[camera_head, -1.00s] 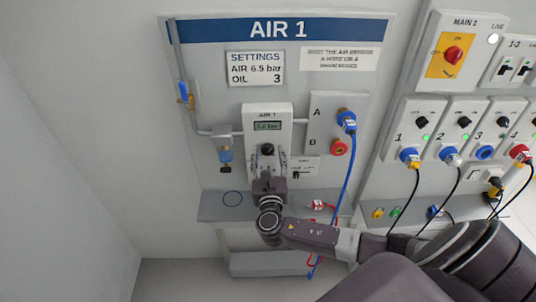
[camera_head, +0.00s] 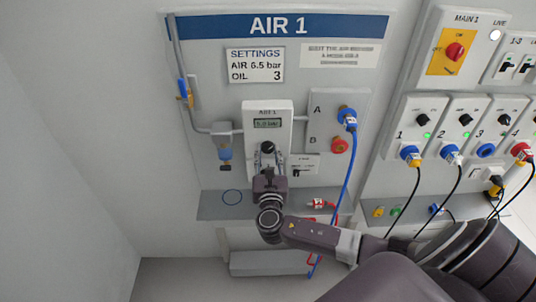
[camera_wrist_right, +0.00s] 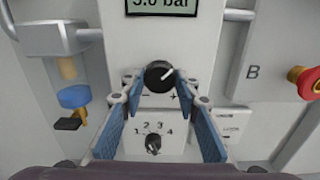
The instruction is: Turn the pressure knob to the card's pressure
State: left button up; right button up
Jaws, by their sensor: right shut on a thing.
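The card (camera_head: 255,66) reads AIR 6.5 bar and OIL 3. The regulator's small display (camera_head: 267,123) appears to read 5.0 bar; it also shows in the right wrist view (camera_wrist_right: 163,4), its top cut off. The black pressure knob (camera_head: 267,147) sits below the display; in the right wrist view the knob (camera_wrist_right: 159,76) has a white pointer mark to the upper right, between minus and plus signs. My right gripper (camera_head: 268,158) reaches up from below, its fingertips (camera_wrist_right: 158,84) shut on the knob's sides. My left gripper is out of view.
A smaller dial (camera_wrist_right: 153,143) marked with numbers lies between my fingers, below the knob. At right are blue port A (camera_head: 346,117) with a hose and red port B (camera_head: 339,146). A shelf (camera_head: 215,212) runs below. The left wall is bare.

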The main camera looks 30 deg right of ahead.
jog(key=m+b, duration=0.4)
jog(key=m, duration=0.2)
jog(key=shift+f, duration=0.2)
jog(key=shift+r+m+b, duration=0.15)
jog(key=shift+m+b, duration=0.95)
jog(key=shift+m, duration=0.7)
jog(key=o, duration=1.2)
jog(key=shift+c, duration=0.2)
jog(key=v, duration=1.2)
